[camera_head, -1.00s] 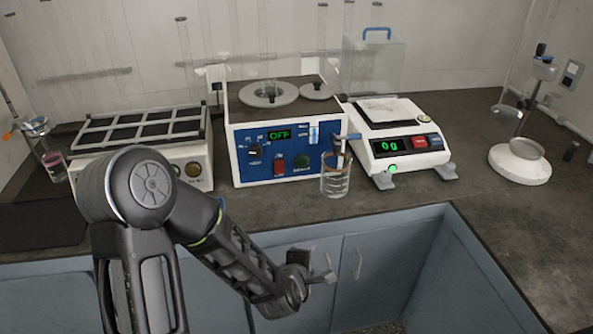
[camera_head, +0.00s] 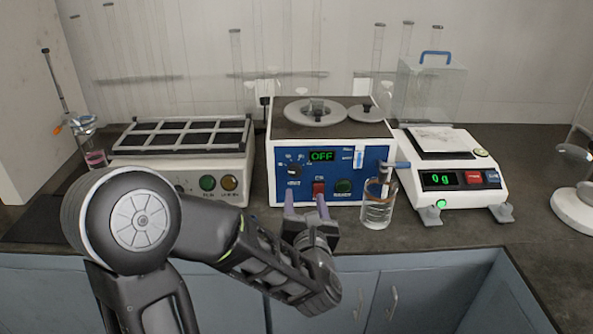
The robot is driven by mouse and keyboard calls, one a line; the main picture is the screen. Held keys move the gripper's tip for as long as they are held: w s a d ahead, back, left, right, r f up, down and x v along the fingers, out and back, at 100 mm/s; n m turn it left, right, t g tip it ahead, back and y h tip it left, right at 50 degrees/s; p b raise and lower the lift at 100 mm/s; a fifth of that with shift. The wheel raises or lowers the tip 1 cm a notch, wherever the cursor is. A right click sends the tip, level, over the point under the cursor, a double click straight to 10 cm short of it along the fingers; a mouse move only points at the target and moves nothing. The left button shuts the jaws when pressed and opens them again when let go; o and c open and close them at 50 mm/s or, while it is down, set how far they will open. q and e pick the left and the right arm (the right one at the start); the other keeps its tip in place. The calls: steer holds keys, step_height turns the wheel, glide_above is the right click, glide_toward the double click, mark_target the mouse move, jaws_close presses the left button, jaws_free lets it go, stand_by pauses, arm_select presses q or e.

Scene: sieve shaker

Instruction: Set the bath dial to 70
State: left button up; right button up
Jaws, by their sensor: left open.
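The water bath (camera_head: 330,150) is a white box with a blue front panel, in the middle of the bench. Its display (camera_head: 321,156) reads OFF in green. The black bath dial (camera_head: 294,171) is on the left of the panel, with small marks around it that are too small to read. A red switch (camera_head: 319,188) and a green button (camera_head: 343,186) sit to its right. My left gripper (camera_head: 306,200) is open and empty, its fingers pointing up in front of the lower panel, below the dial. I cannot tell whether it touches the panel. My right gripper is out of view.
A glass beaker (camera_head: 377,206) stands at the bath's front right corner, below a blue-handled tap. A balance (camera_head: 452,170) reading 0 g stands to the right. A shaker (camera_head: 180,150) with a slotted top stands to the left.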

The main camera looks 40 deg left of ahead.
mark_target(295, 173)
arm_select(q)
steer(key=shift+s+a+r+n+y, duration=0.1)
steer(key=shift+a+r+n+y, duration=0.5)
steer(key=shift+n, duration=0.4)
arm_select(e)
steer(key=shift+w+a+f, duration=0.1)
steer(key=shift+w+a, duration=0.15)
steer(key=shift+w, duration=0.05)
arm_select(q)
steer(key=shift+a+r, duration=0.1)
steer(key=shift+r, duration=0.05)
steer(key=p+x, duration=0.1)
steer(key=x, duration=0.6)
steer(key=shift+w+a+p, duration=0.2)
steer(key=shift+w+p, duration=0.15)
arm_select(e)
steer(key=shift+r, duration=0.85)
arm_select(q)
jaws_close()
